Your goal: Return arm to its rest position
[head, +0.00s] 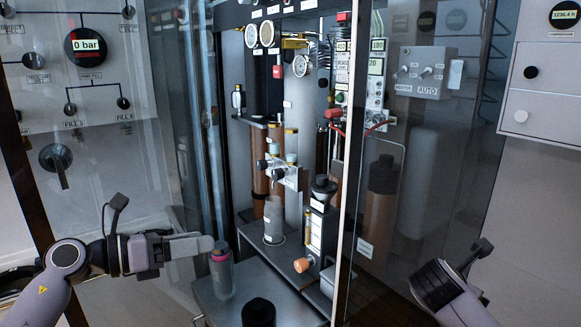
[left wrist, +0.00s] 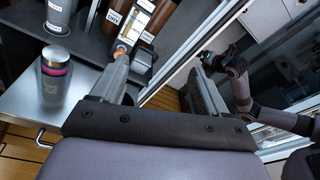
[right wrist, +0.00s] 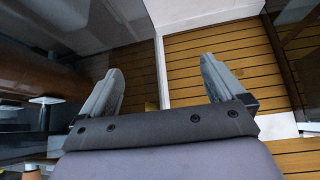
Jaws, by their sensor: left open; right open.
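My left gripper (head: 190,246) reaches in from the left in the head view, in front of the open panel. In the left wrist view its two fingers (left wrist: 165,85) stand apart with nothing between them. My right arm (head: 450,290) shows at the lower right of the head view, its fingers not clearly visible there. In the right wrist view the fingers of my right gripper (right wrist: 160,85) are wide apart and empty, above a slatted wooden floor.
A grey bottle with a pink band (head: 221,270) stands on a metal shelf (head: 205,300) close to the left fingertips; it also shows in the left wrist view (left wrist: 55,80). A glass door (head: 375,200) stands between my arms. Pipes, gauges and valves fill the cabinet.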

